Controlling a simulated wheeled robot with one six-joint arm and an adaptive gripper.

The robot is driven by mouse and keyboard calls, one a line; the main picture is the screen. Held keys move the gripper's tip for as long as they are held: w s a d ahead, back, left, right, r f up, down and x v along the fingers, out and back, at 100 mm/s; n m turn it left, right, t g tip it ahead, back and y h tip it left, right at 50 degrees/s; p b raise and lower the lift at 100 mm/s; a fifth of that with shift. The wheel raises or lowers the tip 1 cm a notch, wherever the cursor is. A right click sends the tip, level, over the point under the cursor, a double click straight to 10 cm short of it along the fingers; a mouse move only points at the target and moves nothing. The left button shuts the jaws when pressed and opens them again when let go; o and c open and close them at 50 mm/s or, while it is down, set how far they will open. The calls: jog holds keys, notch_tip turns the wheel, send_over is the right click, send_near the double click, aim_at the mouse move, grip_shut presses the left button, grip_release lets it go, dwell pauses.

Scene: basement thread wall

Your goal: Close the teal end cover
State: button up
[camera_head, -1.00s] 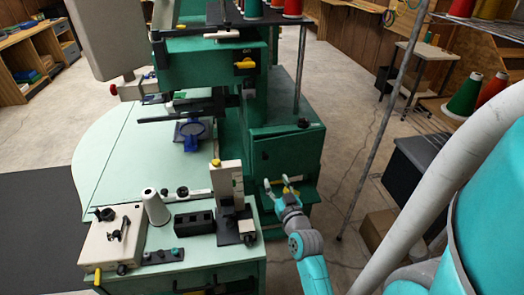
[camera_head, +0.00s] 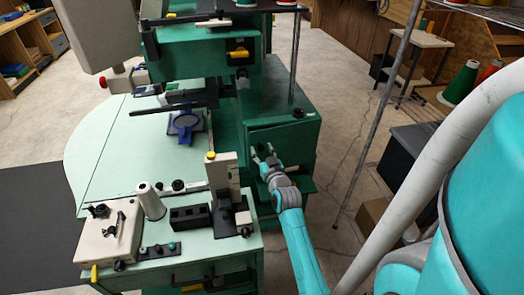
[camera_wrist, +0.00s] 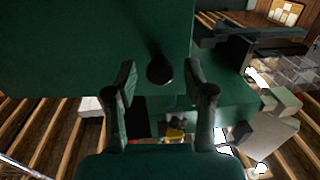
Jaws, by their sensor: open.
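A dark teal panel (camera_head: 290,138), which looks like the end cover, forms the end of the green machine in the head view. A dark line runs below its top edge; I cannot tell exactly how far it stands open. My gripper (camera_head: 264,153) is in front of this end, its two fingers spread and empty. In the wrist view a broad dark green surface (camera_wrist: 80,45) fills the top, with a round black knob (camera_wrist: 160,70) between the spread fingertips of my gripper (camera_wrist: 160,78). Contact cannot be told.
A green ledge (camera_head: 304,184) juts out below the end.

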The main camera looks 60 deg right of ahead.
jog(key=shift+w+d, duration=0.15)
grip_shut()
jog(key=shift+w, duration=0.1)
jog(key=shift+x, duration=1.5)
grip_release()
jog(key=shift+w, duration=0.1)
